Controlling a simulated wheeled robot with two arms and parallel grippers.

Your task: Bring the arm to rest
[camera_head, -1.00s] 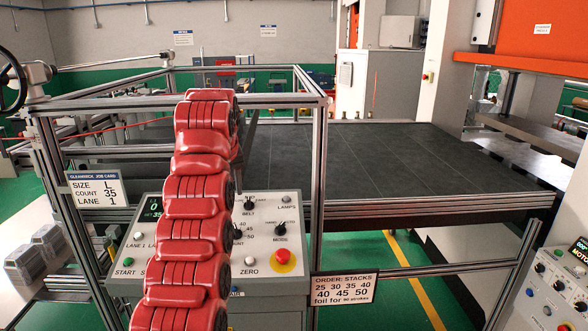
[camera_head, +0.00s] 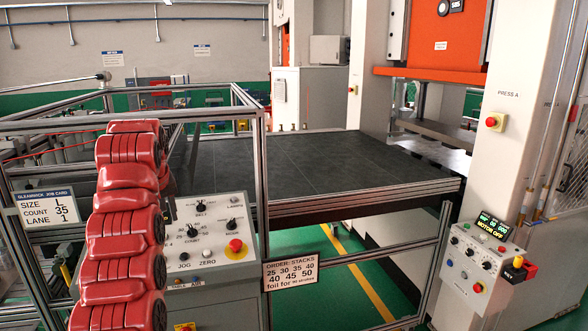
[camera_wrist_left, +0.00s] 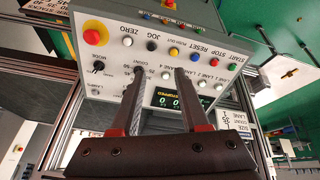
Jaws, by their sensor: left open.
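My left arm (camera_head: 122,215), red and segmented, rises from the bottom left of the head view in front of the control panel. Its left gripper (camera_head: 170,208) is mostly hidden behind the arm, with only a dark bit showing at its right edge. In the left wrist view two dark fingers (camera_wrist_left: 159,80) stand apart with nothing between them. They point toward the control panel (camera_wrist_left: 112,60), which shows upside down behind them. Panel knobs and the lit display (camera_wrist_left: 170,99) appear between and beside the fingers. My right arm and gripper are not in view.
A metal frame (camera_head: 259,170) and the control panel with a red stop button (camera_head: 236,246) stand close to the arm. A dark conveyor bed (camera_head: 310,165) lies behind. At right are an orange press (camera_head: 440,40) and a motor control box (camera_head: 470,265).

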